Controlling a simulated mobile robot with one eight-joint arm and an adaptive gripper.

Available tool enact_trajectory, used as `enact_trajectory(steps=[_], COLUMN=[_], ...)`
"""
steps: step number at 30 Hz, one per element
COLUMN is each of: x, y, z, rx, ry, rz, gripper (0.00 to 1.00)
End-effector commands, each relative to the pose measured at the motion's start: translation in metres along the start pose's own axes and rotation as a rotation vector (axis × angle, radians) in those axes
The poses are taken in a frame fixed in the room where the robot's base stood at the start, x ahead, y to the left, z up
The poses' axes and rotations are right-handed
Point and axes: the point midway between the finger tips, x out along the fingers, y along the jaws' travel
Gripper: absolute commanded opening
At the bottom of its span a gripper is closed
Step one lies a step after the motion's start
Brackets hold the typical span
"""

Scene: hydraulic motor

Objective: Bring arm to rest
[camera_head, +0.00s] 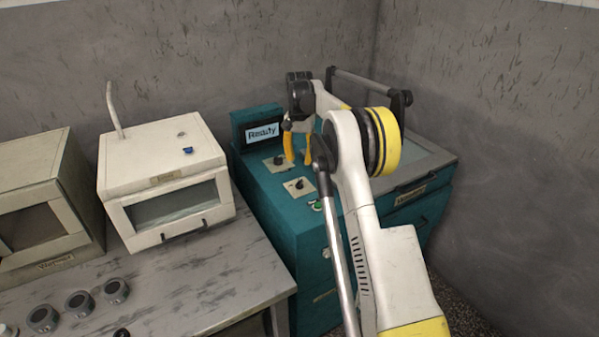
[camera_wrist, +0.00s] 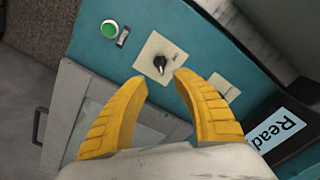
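My arm reaches from the lower right over the teal machine (camera_head: 272,195) in the head view. My gripper (camera_head: 298,160) has yellow fingers and hangs above the machine's control panel, beside the screen (camera_head: 263,132) that reads "Ready". In the wrist view my gripper (camera_wrist: 160,82) is open, with a wide gap and nothing between the fingers. A black rotary knob on a pale plate (camera_wrist: 160,62) shows just beyond the fingertips; the fingers appear apart from it. A green button (camera_wrist: 109,29) sits farther along the panel. The "Ready" screen (camera_wrist: 283,130) also shows at the lower right.
A grey bench (camera_head: 200,275) stands to the left with a cream box with a window (camera_head: 165,170), another similar box (camera_head: 40,200) and several round grey parts (camera_head: 80,303). Grey walls (camera_head: 500,120) close in behind and at right. A black-ended bar (camera_head: 365,83) rises at the machine's back.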

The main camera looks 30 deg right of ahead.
Motion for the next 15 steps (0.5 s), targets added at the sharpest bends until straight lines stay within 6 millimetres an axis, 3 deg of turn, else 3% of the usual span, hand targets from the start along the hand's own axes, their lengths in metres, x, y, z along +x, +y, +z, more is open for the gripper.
enact_trajectory(steps=[6,15], x=[-0.021,-0.022], y=[0.0,0.0], z=[0.0,0.0], rx=[0.0,0.0], ry=[0.0,0.0], rz=[0.0,0.0], gripper=[0.33,0.33])
